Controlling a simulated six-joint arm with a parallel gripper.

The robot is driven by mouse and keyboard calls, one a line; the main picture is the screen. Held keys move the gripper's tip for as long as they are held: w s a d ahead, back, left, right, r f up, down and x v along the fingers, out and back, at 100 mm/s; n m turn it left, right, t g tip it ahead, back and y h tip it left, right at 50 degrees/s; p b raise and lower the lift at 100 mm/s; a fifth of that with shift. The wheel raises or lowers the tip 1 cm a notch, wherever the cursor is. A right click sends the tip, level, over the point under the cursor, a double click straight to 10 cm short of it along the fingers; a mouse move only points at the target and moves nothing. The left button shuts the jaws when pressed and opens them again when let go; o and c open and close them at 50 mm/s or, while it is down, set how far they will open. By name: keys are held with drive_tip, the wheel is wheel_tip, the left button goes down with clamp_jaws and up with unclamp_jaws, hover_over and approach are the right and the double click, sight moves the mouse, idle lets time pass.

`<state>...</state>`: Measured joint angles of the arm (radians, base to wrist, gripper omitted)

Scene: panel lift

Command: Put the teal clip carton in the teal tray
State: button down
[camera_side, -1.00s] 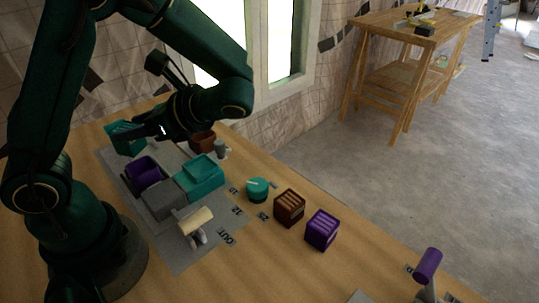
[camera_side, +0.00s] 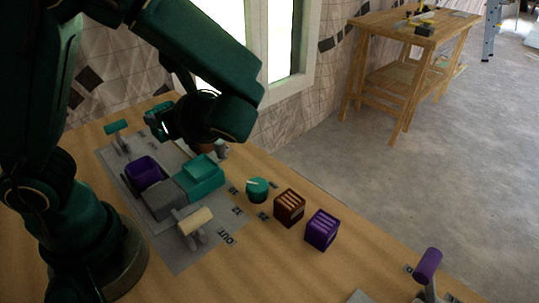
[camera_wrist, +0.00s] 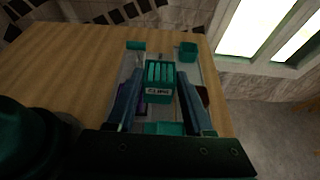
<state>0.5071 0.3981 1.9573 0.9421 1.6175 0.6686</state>
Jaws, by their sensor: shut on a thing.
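The teal clip carton (camera_wrist: 160,80), with pale ridges on top and a white label, sits between the two fingers of my gripper (camera_wrist: 158,76) in the wrist view. My gripper (camera_side: 165,128) is shut on it, raised over the far part of the grey panel. In the side view the arm hides most of the carton (camera_side: 156,117).
Brown (camera_side: 289,207) and purple (camera_side: 322,229) cartons stand to the right.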

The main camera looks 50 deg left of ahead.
drive_tip(key=w+d+f, duration=0.2)
drive_tip(key=d, duration=0.1)
drive_tip(key=w+d+f, duration=0.1)
drive_tip(key=shift+w+d+f, duration=0.1)
drive_tip(key=shift+d+f, duration=0.2)
drive_tip(key=shift+d, duration=0.05)
drive_tip(key=shift+f, duration=1.95)
drive_tip(key=c, duration=0.6)
unclamp_jaws()
drive_tip(key=shift+f, duration=0.1)
